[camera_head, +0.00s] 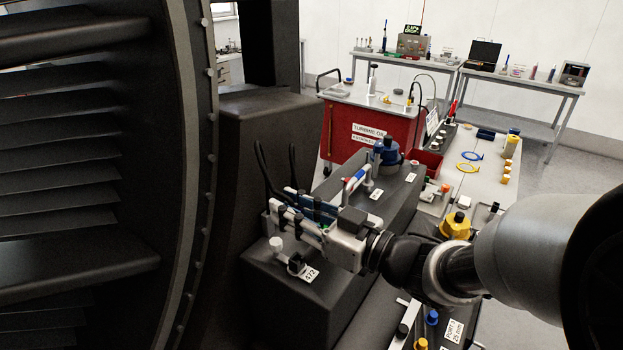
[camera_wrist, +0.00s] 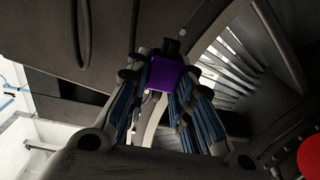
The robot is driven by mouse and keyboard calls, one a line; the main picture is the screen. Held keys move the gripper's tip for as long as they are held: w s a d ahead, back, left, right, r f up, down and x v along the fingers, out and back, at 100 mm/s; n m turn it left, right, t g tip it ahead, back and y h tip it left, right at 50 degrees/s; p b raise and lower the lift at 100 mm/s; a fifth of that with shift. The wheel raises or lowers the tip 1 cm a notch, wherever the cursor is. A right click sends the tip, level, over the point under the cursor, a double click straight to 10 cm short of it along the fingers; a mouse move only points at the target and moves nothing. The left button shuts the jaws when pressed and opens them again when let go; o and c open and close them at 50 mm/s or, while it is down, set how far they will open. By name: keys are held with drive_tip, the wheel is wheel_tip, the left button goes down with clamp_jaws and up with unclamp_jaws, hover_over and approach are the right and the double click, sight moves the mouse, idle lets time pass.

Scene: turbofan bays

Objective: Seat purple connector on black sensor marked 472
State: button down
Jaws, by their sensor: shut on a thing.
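My gripper (camera_head: 277,207) shows in the head view above the near end of a dark block, pointing left. In the wrist view my gripper (camera_wrist: 162,84) is shut on the purple connector (camera_wrist: 166,73), which sits between the two blue-padded fingertips. A black part shows just beyond the connector. The connector cannot be made out in the head view. The black sensor (camera_head: 296,265) stands on the block beside a white label reading 472 (camera_head: 310,275). It is below my gripper, with a visible gap.
A white-capped post (camera_head: 276,243) stands close to the sensor. The large bladed engine (camera_head: 70,180) fills the left. Blue (camera_head: 386,150) and yellow (camera_head: 455,226) fittings stand farther right, and a red cart (camera_head: 365,125) is behind. Dark cables (camera_head: 268,170) rise behind my gripper.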

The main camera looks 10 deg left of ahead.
drive_tip(key=shift+w+d, duration=0.1)
drive_tip(key=shift+d, duration=0.15)
drive_tip(key=shift+a+f+b, duration=0.1)
drive_tip(key=shift+f+b, duration=2)
drive_tip(key=shift+f, duration=0.5)
drive_tip(key=shift+f+b, duration=1.35)
drive_tip(key=shift+f, duration=0.45)
idle(0.7)
drive_tip(key=c, duration=1.3)
unclamp_jaws()
drive_tip(key=o, duration=0.4)
